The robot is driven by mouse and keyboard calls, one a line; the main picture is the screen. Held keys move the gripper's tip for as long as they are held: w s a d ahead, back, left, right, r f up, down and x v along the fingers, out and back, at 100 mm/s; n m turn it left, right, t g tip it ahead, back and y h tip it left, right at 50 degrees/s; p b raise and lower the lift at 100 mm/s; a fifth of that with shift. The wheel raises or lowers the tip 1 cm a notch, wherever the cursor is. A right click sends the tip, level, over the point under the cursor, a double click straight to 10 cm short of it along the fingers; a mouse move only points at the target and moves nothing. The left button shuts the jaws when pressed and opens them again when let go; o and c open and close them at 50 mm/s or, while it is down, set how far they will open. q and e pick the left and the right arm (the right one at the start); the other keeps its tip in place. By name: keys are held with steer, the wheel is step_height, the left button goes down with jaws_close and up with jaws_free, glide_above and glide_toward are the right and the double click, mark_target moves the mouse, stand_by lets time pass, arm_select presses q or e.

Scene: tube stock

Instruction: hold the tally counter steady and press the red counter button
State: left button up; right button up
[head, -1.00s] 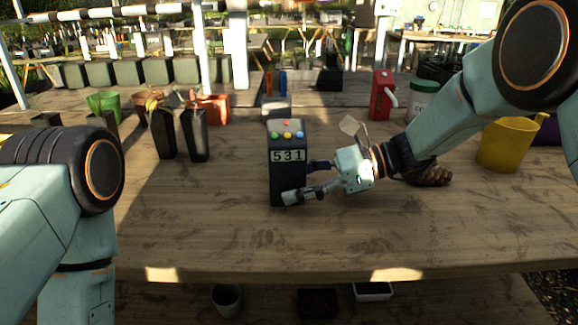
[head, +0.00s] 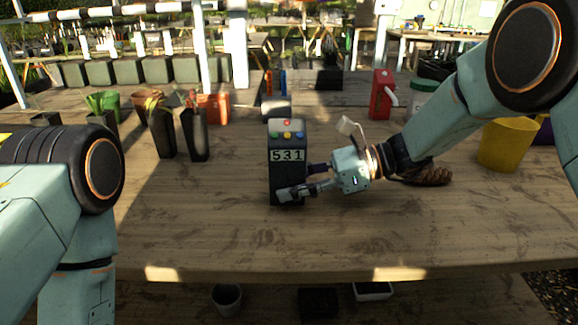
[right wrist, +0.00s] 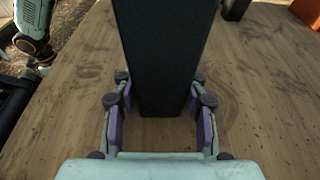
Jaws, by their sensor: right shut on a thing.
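The tally counter (head: 287,170) is a tall dark box standing upright on the wooden table, its display reading 531. Its sloped top has several coloured buttons, with the red counter button (head: 287,122) uppermost. My right gripper (head: 300,181) is shut on the counter's lower body from the right, one finger across the near side. In the right wrist view the dark counter body (right wrist: 165,60) stands between both fingers. My left arm fills the left of the head view, its gripper out of that picture. The left gripper (right wrist: 38,58) shows small in the right wrist view; its fingers are unclear.
Black pots (head: 195,135) stand left of the counter. The table (head: 230,235) is bare in front of the counter.

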arm_select(q)
jaws_close()
stand_by(1.3)
